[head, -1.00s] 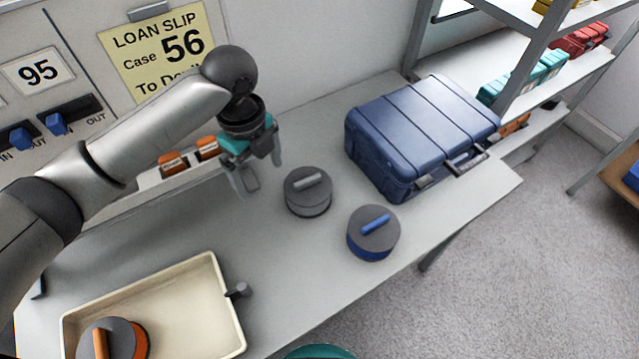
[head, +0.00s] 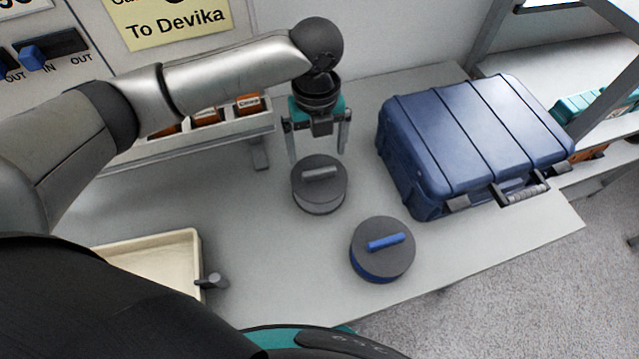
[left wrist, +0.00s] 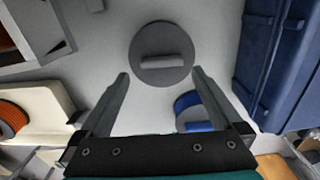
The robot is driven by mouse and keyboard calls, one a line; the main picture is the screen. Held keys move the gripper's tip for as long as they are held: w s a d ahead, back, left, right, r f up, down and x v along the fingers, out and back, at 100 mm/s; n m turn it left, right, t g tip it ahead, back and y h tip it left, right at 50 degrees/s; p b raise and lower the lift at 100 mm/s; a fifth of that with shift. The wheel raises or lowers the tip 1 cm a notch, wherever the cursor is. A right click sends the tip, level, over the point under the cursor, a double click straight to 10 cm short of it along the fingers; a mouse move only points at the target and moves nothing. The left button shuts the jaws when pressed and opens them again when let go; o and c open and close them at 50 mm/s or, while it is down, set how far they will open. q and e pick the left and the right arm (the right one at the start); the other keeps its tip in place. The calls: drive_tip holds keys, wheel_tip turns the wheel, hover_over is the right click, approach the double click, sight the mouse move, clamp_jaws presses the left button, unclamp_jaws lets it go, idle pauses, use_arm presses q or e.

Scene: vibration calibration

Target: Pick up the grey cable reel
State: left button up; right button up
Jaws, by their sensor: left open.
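The grey cable reel (head: 318,190) is a dark round disc with a light grey bar handle on top. It lies flat on the table in the head view. My left gripper (head: 318,155) is open and empty above and just behind the reel, its two fingers pointing down. In the left wrist view the grey reel (left wrist: 161,52) shows beyond the open fingertips, roughly centred between them, with its bar running across. I see no contact with the reel. My right gripper is not in view.
A blue-handled reel (head: 382,252) lies in front and to the right. A blue case (head: 470,135) stands on the right. A cream tray (head: 192,262) is at left, and a rack with orange items (head: 205,130) is behind. Bare table lies left of the grey reel.

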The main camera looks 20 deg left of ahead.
sight(319, 170)
use_arm(q)
drive_tip(key=f, duration=0.3)
drive_tip(key=f+b, duration=0.1)
drive_tip(key=f, duration=0.1)
drive_tip(key=shift+s+d+f, duration=0.1)
drive_tip(key=shift+d+f, duration=0.1)
drive_tip(key=shift+f, duration=0.2)
drive_tip(key=shift+r, duration=0.1)
clamp_jaws()
idle(0.4)
